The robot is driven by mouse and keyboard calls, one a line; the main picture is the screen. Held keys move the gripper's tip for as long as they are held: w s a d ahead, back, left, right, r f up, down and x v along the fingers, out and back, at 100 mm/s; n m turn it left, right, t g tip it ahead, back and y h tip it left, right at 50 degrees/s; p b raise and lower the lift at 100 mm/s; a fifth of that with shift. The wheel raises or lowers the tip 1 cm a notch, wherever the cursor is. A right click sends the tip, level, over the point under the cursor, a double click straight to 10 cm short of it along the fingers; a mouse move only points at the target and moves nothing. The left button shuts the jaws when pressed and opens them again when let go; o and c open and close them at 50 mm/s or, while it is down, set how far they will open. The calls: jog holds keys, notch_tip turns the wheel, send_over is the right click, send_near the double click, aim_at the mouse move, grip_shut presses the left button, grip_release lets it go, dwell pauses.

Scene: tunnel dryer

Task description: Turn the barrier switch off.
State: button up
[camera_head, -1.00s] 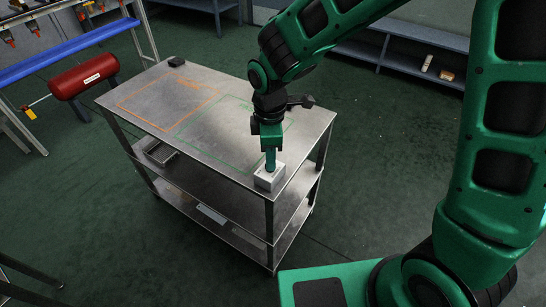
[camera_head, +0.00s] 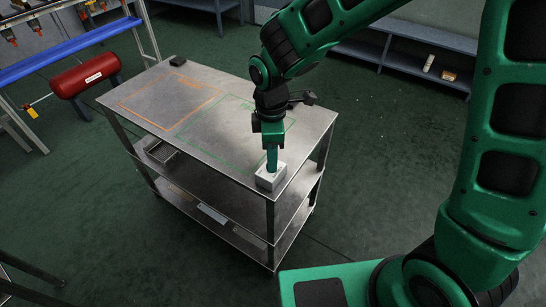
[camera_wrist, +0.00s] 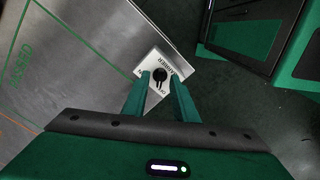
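The barrier switch (camera_head: 270,178) is a small light-grey box at the near right corner of the metal cart's top. In the wrist view its face (camera_wrist: 172,58) carries lettering that reads "BARRIER" and a black rotary knob (camera_wrist: 159,76). My gripper (camera_head: 272,166) points down right over the box. In the wrist view the two green fingertips (camera_wrist: 158,80) are apart, one on each side of the knob. I cannot tell whether they touch it. The position the knob points to is too small to read surely.
The cart top (camera_head: 160,92) has an orange outline and a green outline and is mostly bare. A small black object (camera_head: 178,60) sits at its far corner. A red tank (camera_head: 85,78) and a blue rail (camera_head: 70,47) stand at the left. A low shelf (camera_head: 405,62) stands behind.

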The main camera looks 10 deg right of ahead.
notch_tip(320, 180, up, 10)
dwell(0.4)
dwell(0.3)
jog(key=s+d+r+m, duration=0.1)
jog(key=s+d+m, duration=0.1)
jog(key=d+m, duration=0.65)
jog(key=s+d+r+m, duration=0.2)
jog(key=d+m, duration=0.1)
jog(key=d, duration=1.1)
jog(key=s+d+f+m, duration=0.1)
jog(key=s+d+m, duration=1.1)
jog(key=s, duration=0.4)
jog(key=shift+d+f, duration=0.15)
jog(key=shift+d, duration=0.65)
jog(key=shift+a+m, duration=0.1)
jog(key=shift+m, duration=0.15)
